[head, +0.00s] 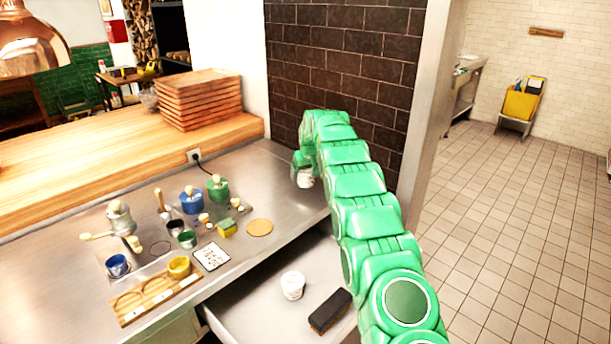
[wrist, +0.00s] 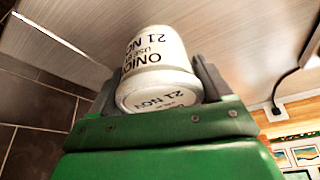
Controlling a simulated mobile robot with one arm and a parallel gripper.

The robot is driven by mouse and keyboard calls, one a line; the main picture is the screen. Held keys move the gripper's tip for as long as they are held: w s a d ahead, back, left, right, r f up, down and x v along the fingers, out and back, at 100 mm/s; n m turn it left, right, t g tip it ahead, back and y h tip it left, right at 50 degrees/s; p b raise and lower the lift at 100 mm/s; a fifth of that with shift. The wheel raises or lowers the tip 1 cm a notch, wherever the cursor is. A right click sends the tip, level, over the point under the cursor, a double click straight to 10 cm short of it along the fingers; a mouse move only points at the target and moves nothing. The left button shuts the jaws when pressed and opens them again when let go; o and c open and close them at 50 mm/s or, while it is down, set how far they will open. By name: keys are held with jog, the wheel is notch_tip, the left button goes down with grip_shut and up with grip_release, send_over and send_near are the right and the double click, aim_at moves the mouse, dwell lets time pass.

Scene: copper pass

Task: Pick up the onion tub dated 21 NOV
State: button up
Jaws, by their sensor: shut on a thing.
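The onion tub (wrist: 155,62) is white with dark print reading ONION, USE and 21 NOV. In the wrist view it sits between the two fingers of my gripper (wrist: 155,85), which is shut on it. Its lid end, also marked 21 NOV, faces the camera. In the head view the held tub (head: 305,178) shows as a small white shape below the green end of my arm, above the right part of the steel counter. My arm hides part of the gripper there. A second white tub (head: 292,285) stands in the open drawer; its label is too small to read.
A black block (head: 330,311) lies in the open drawer (head: 262,318). Pots, cups and a sponge (head: 227,228) crowd the counter's middle, with a wooden holder (head: 155,297) in front. Stacked wooden boards (head: 200,98) stand on the wood ledge. A dark brick wall (head: 345,65) rises close behind my gripper.

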aim_at(306, 173)
jog(key=shift+s+d+r, duration=0.1)
jog(key=shift+s+r, duration=0.45)
jog(key=shift+r, duration=0.25)
jog(key=s+r, duration=0.4)
jog(key=shift+s+d+r, duration=0.15)
jog(key=shift+s+d, duration=0.05)
jog(key=shift+d, duration=0.1)
jog(key=s+d+r, duration=0.1)
jog(key=s+r, duration=0.2)
jog(key=s, duration=0.4)
jog(key=shift+s+r, duration=0.15)
jog(key=shift+s, duration=0.1)
